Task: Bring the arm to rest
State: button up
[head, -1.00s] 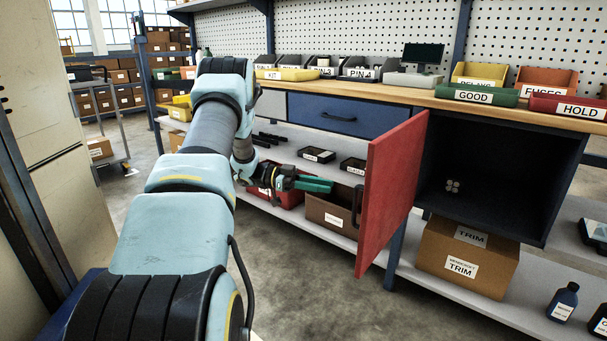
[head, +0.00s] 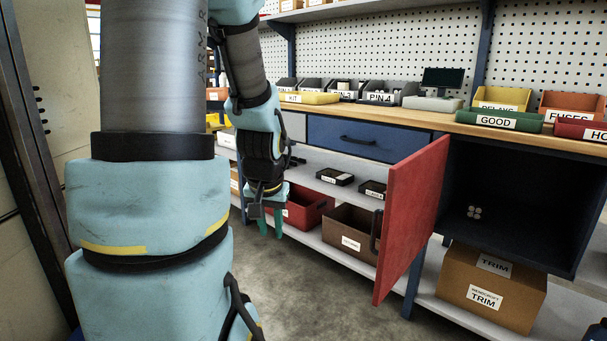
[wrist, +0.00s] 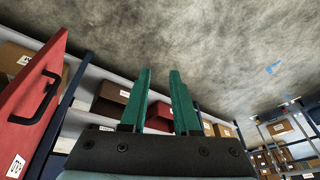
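My gripper (head: 270,222) hangs with its green fingers pointing down, in front of the lower shelf and to the left of the open red door in the head view. In the wrist view my gripper (wrist: 160,92) has its two green fingers apart with nothing between them, only floor and shelf behind. My arm is raised and bent in the left half of the head view, and it touches nothing that I can see.
The red cabinet door (head: 412,215) stands open towards me, and it also shows in the wrist view (wrist: 28,105). The dark cabinet (head: 520,190) holds small round pieces. A red bin (head: 308,213), a brown bin (head: 345,236) and a TRIM box (head: 470,290) are low down. Concrete floor (head: 300,300) is clear.

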jog(key=s+n+g, duration=0.1)
jog(key=s+g, duration=0.1)
jog(key=s, duration=0.6)
notch_tip(320, 180, up, 20)
jog(key=p, duration=2)
jog(key=shift+w+d, duration=0.2)
